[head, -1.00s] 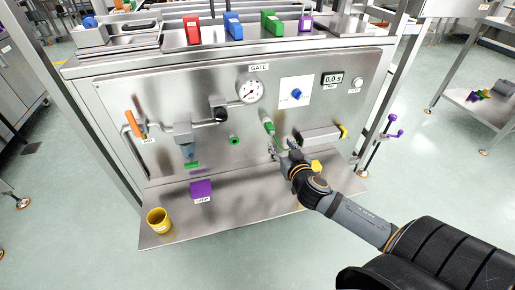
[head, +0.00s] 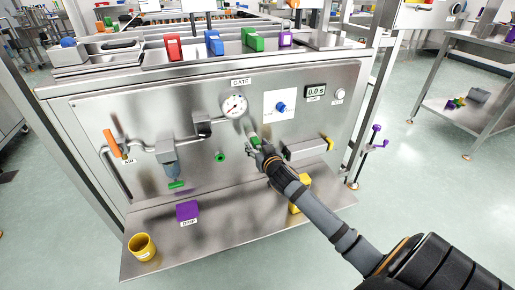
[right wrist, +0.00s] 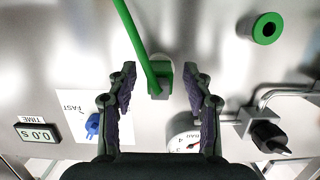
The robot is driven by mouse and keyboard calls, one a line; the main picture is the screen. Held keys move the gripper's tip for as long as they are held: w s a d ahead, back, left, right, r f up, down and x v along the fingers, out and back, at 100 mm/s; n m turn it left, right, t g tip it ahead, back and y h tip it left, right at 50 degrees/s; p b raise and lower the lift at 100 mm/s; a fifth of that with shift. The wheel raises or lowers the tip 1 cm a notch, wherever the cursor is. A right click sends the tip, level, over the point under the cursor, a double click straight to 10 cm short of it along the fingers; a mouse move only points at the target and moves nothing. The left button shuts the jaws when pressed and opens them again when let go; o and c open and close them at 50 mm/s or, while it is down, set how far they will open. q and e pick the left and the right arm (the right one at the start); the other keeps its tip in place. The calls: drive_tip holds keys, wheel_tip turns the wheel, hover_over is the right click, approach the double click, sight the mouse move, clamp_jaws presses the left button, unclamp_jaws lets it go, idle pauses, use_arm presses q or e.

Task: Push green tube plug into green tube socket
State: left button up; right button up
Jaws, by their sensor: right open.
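The green tube plug (head: 254,141) is a green block on the steel panel below the round gauge, with a green tube attached. In the right wrist view the plug (right wrist: 159,84) lies between my open fingers, with a visible gap on each side, and the tube (right wrist: 134,38) runs up and left. My right gripper (head: 261,153) is open at the plug; it also shows in the right wrist view (right wrist: 160,76). The green ring-shaped socket (head: 219,156) is left of the plug in the head view and upper right in the right wrist view (right wrist: 267,28). My left gripper is out of view.
The gauge (head: 234,106) and black valve (head: 203,128) are near the plug. A metal cylinder (head: 306,150) is right of my gripper. The shelf below holds a yellow cup (head: 142,246), a purple block (head: 187,210) and a yellow block (head: 300,196), partly behind my arm.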

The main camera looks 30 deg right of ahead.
sight(259, 149)
clamp_jaws()
idle(0.3)
idle(0.4)
drive_tip(key=shift+f+p+v, duration=0.1)
drive_tip(key=shift+p+v, duration=0.35)
drive_tip(key=shift+v, duration=0.45)
drive_tip(key=shift+f+p+v, duration=0.15)
drive_tip(key=shift+p+v, duration=0.3)
drive_tip(key=shift+v, duration=0.5)
drive_tip(key=shift+s+a, duration=0.15)
drive_tip(key=shift+s, duration=0.55)
drive_tip(key=shift+f, duration=0.1)
